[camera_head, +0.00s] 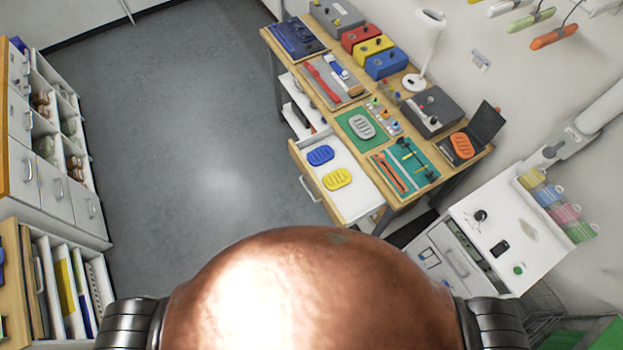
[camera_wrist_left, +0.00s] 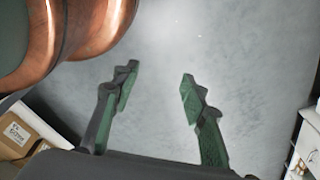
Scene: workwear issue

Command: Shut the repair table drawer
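The repair table (camera_head: 376,151) stands right of centre in the head view, against the wall. Its drawer (camera_head: 352,197) is pulled out at the near end, towards the aisle, with a white inside. A blue oval pad (camera_head: 320,156) and a yellow oval pad (camera_head: 337,179) lie in it. The drawer front carries a metal handle (camera_head: 308,189). My left gripper (camera_wrist_left: 158,88) shows in the left wrist view, its two green-padded fingers apart with only grey floor between them. Neither gripper shows in the head view, and my right gripper is not seen.
Grey floor (camera_head: 190,120) is clear left of the table. Cabinets and shelves (camera_head: 60,170) line the left side. A white cabinet (camera_head: 500,235) stands right of the table. Tools, coloured boxes and a white lamp (camera_head: 428,45) crowd the tabletop.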

